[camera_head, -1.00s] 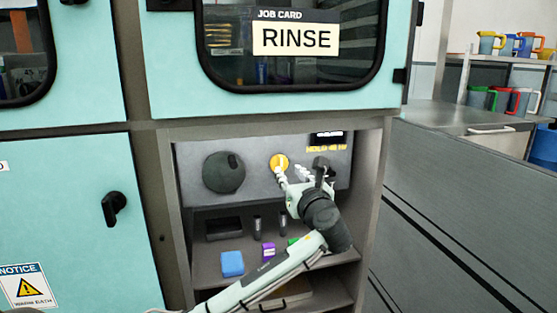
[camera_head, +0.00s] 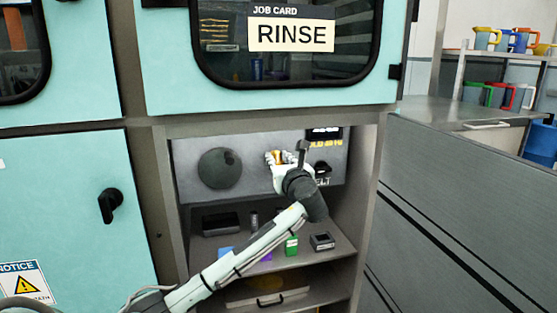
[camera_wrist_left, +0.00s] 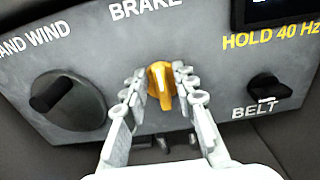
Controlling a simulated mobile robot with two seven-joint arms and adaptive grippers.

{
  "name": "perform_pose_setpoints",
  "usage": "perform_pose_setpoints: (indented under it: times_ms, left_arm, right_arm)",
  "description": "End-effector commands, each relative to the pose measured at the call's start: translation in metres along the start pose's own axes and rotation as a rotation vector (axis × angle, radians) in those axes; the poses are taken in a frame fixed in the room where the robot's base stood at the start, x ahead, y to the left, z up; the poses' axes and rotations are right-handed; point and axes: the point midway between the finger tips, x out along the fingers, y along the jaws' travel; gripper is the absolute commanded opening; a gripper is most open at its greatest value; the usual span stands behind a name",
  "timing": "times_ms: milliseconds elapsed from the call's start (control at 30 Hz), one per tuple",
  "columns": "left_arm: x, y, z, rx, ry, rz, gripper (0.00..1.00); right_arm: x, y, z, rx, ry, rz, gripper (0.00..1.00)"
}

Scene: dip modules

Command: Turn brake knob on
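The yellow brake knob (camera_wrist_left: 161,82) sits under the BRAKE label on the grey panel in the left wrist view. Its white pointer line stands nearly upright, tilted slightly. My left gripper (camera_wrist_left: 160,78) has one finger on each side of the knob, with narrow gaps showing beside it. It is open around the knob, not clearly pressing on it. In the head view my left gripper (camera_head: 280,158) is at the panel and mostly hides the knob (camera_head: 277,157). My right gripper is in neither view.
A round black HAND WIND wheel (camera_wrist_left: 68,102) is left of the knob. The black BELT knob (camera_wrist_left: 268,90) is to the right, below a dark display (camera_head: 324,134). A shelf (camera_head: 270,262) with small coloured blocks lies under the panel, with side walls around the recess.

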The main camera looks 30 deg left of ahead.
Motion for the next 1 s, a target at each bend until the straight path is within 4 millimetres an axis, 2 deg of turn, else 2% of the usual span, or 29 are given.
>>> perform_pose_setpoints:
  times_ms: [33, 200, 667, 1000]
  left_arm:
    - [0.000, 0.000, 0.000, 0.000, 0.000, 0.000, 0.18]
    - [0.000, 0.000, 0.000, 0.000, 0.000, 0.000, 0.00]
    - [-0.001, 0.001, 0.000, -0.054, 0.000, 0.000, 0.00]
    - [-0.001, 0.004, -0.001, -0.299, 0.001, 0.000, 0.00]
  right_arm:
    - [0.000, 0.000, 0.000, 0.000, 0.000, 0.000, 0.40]
    - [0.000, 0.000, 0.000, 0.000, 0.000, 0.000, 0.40]
    - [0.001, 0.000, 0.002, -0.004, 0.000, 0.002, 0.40]
    - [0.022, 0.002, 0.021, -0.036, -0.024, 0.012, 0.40]
